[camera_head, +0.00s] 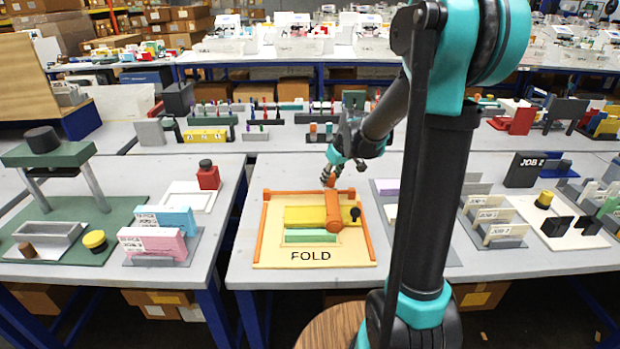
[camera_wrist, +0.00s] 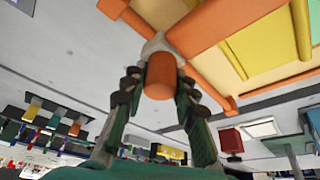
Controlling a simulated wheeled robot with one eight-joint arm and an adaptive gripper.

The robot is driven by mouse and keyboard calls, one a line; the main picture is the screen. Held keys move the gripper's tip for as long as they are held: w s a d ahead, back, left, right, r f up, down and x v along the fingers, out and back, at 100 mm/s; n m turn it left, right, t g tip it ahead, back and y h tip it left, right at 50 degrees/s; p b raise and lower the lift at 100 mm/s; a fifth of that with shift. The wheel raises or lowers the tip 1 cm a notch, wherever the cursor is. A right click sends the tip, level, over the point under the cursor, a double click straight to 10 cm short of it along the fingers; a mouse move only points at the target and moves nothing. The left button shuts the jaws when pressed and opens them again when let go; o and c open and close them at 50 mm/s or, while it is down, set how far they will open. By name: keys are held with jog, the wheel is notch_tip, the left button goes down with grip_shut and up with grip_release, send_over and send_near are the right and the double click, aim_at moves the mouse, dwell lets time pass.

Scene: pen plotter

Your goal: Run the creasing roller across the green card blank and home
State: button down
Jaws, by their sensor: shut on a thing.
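The fold board (camera_head: 270,257) is a cream plate marked FOLD, with orange rails along its sides and back. The green card blank (camera_head: 311,236) lies at its front, in front of a yellow plate (camera_head: 303,215). The orange creasing roller (camera_head: 334,213) stands over the right part of the yellow plate, near the card's right end. My gripper (camera_head: 330,176) is shut on its orange handle at the board's back edge. In the wrist view the fingers sit on both sides of the orange handle end (camera_wrist: 161,75). The green card is not clear there.
A black knob (camera_head: 355,213) sits right of the roller, by the right rail. On the left table stand a red block (camera_head: 208,175), a white frame (camera_head: 187,196) and pink cards (camera_head: 153,245). Card racks (camera_head: 500,222) stand right. The table in front of the board is clear.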

jog(key=shift+d, duration=1.4)
jog(key=c, duration=1.2)
grip_release()
jog(key=shift+d, duration=0.1)
jog(key=shift+r, duration=0.1)
jog(key=v, duration=1.2)
